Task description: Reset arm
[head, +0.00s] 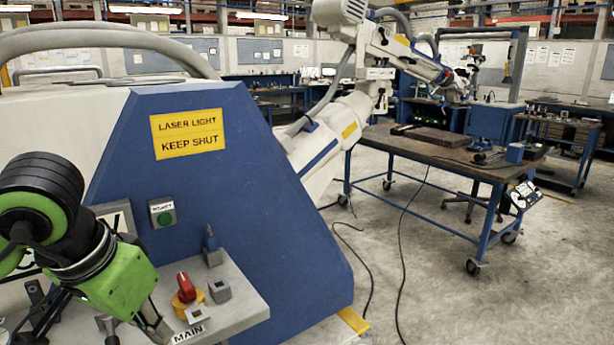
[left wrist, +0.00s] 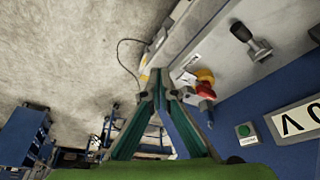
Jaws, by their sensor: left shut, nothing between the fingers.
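A large white jointed arm (head: 340,125) stands behind the blue-and-white housing (head: 225,170) and reaches over a workbench. The grey control shelf (head: 236,318) bears a red rotary switch (head: 186,288) on a yellow plate, a label reading "MAIN" (head: 188,333) and small grey controls. A green button (head: 166,218) sits on the housing face. My left gripper (head: 160,331) is shut and empty, close to the left of the MAIN label. In the left wrist view its fingertips (left wrist: 157,82) meet left of the red switch (left wrist: 205,91). My right gripper is not seen.
A yellow sign (head: 187,134) reads "LASER LIGHT KEEP SHUT". A wheeled workbench (head: 430,148) with equipment stands at the back right. Dark cables (head: 398,255) lie on the concrete floor, which is otherwise largely clear beside the housing.

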